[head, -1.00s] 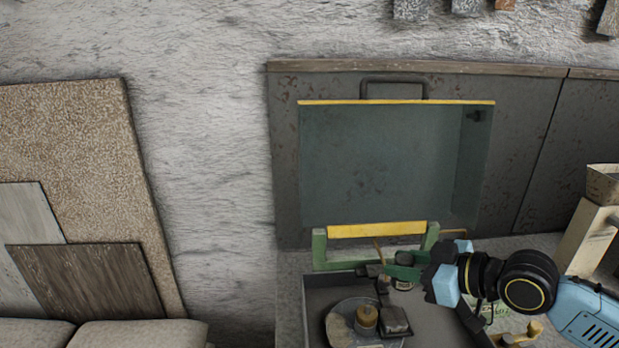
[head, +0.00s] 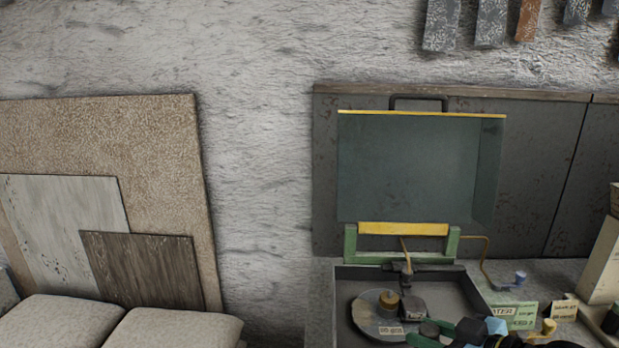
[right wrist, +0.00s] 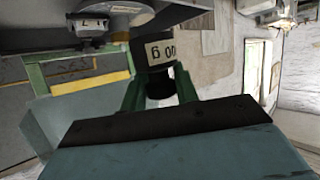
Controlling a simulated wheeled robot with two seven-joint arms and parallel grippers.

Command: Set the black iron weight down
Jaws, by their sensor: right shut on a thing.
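The black iron weight (right wrist: 157,55) shows in the right wrist view, with a pale label ending in "00 g" on its side. The green fingers of my right gripper (right wrist: 158,84) are shut on it, one at each side. In the head view my right gripper (head: 432,332) is low in the picture, just right of the round pan (head: 364,322); the held weight is hard to make out there. My left gripper is not in view.
The pan stands in an open dark case (head: 341,300) and bears a brass weight (head: 386,303) and a dark block (head: 412,308). Behind is a green frame with a yellow bar (head: 403,229) and a raised lid (head: 420,160). Cards (head: 515,312) stand to the right.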

